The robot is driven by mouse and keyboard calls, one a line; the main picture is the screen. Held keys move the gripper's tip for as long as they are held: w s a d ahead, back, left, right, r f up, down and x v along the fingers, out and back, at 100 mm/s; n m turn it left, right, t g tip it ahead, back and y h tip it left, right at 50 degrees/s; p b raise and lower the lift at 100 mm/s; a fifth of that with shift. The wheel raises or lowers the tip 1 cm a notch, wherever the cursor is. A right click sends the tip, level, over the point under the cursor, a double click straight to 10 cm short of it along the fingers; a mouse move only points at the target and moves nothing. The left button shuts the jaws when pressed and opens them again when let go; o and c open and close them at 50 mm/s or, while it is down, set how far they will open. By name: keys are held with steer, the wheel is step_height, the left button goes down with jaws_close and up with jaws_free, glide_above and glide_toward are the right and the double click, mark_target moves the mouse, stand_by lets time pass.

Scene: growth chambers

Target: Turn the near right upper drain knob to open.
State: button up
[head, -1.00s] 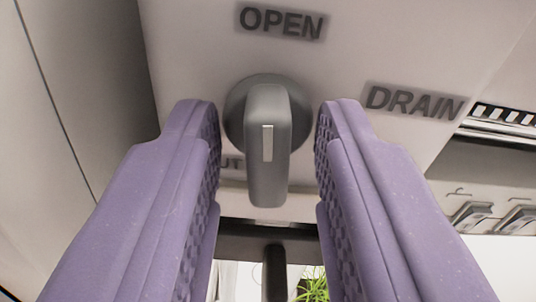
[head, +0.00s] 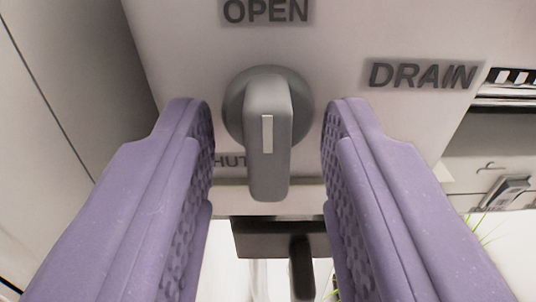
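The grey drain knob (head: 267,135) sits on a light panel in the middle of the head view. Its handle hangs straight down, with a pale marker stripe on its front. The OPEN label (head: 266,11) is above the knob and the DRAIN label (head: 422,75) is to its right. My gripper (head: 268,120) is open, with one purple finger on each side of the knob. A gap shows between each finger and the handle.
A dark bracket with a dark handle (head: 302,265) is below the panel. A striped slot (head: 512,85) and a small switch-like fitting (head: 505,193) are at the right. A plain pale wall (head: 60,90) stands at the left.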

steer(key=s+p, duration=0.1)
steer(key=s, duration=0.6)
steer(key=shift+s+a+p, duration=0.15)
steer(key=shift+s+p, duration=0.25)
